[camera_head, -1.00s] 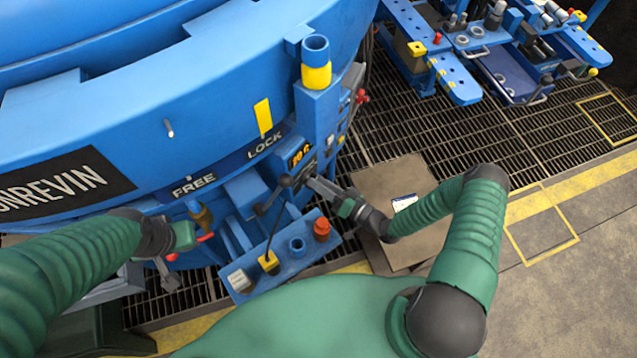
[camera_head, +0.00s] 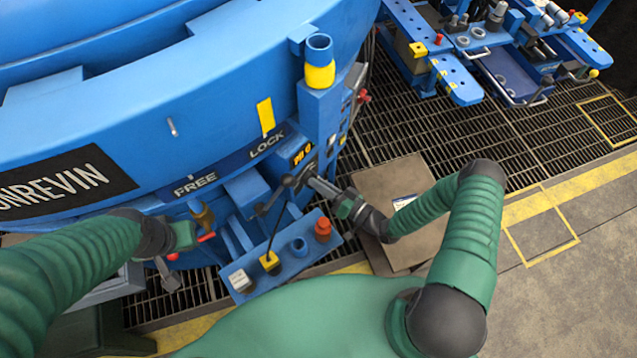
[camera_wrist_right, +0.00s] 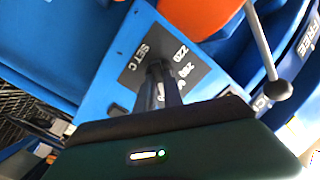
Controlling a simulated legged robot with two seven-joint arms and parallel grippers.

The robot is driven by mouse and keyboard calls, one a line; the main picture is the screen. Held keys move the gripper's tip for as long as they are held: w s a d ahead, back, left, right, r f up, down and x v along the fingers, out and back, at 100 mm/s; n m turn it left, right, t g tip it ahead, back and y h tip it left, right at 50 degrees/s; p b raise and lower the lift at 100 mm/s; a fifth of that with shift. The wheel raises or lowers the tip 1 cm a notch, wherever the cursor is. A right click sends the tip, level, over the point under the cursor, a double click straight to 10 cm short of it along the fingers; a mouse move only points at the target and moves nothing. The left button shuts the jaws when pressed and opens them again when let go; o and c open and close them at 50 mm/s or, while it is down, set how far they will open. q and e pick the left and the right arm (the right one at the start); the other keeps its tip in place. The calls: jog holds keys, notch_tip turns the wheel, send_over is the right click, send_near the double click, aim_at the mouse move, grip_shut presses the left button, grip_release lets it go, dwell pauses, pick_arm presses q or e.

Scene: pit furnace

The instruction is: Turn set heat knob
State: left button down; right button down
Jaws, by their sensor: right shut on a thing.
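The set heat knob sits on a dark dial plate on the blue control panel. In the right wrist view the dial plate (camera_wrist_right: 133,77) shows "SET C" and numbers such as 220. My right gripper (camera_head: 312,183) reaches the panel from the right, and its fingers (camera_wrist_right: 160,75) are shut on the knob, which they mostly hide. An orange-lit display (camera_head: 302,153) is just above the dial in the head view; its reading is blurred. My left gripper (camera_head: 188,236) is beside a red-handled part at the lower left, and its jaws are not clear.
A lever with a dark ball (camera_wrist_right: 278,90) stands close to my right gripper. A blue box (camera_head: 285,268) with a red-orange button (camera_head: 323,229) lies below it. The blue furnace wall (camera_head: 190,110) fills the left. Floor grating (camera_head: 440,140) is open to the right.

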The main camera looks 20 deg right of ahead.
jog(key=c, duration=1.5)
grip_release()
jog(key=shift+d, duration=0.3)
jog(key=shift+o, duration=0.2)
jog(key=shift+a, duration=0.15)
jog(key=v, duration=1.7)
jog(key=shift+p, duration=0.45)
jog(key=shift+w, duration=0.15)
